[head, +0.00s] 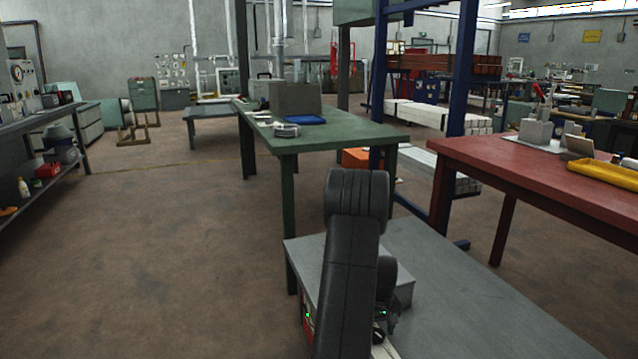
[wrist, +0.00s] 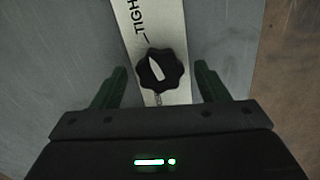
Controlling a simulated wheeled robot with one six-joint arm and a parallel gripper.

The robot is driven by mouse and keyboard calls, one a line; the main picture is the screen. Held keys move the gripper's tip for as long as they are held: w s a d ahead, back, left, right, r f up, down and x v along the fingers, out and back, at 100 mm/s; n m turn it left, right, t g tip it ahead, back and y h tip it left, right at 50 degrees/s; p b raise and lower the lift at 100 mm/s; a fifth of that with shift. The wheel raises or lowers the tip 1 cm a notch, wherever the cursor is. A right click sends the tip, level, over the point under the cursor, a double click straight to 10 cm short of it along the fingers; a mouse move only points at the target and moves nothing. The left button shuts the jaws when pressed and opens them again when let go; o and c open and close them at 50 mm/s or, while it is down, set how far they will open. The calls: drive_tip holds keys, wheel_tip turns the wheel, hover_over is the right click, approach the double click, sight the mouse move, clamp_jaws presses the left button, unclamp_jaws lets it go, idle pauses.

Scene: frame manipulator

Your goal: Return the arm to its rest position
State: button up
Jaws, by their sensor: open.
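My dark arm (head: 350,255) reaches down over a grey surface in the head view and hides most of my gripper there. In the wrist view my gripper (wrist: 159,72) is open, its two dark green fingers apart and empty. Between and beyond the fingertips is a black lobed knob (wrist: 160,70) with a white pointer. The fingers show a gap on both sides of the knob. I cannot tell how far above the plate they are.
The grey surface (head: 460,300) stretches to the right of my arm. A green table (head: 350,135) stands ahead, with a blue tray (head: 305,120) on it. Open floor (head: 150,240) lies to the left.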

drive_tip(key=n+b, duration=0.2)
drive_tip(key=n, duration=0.4)
idle(0.6)
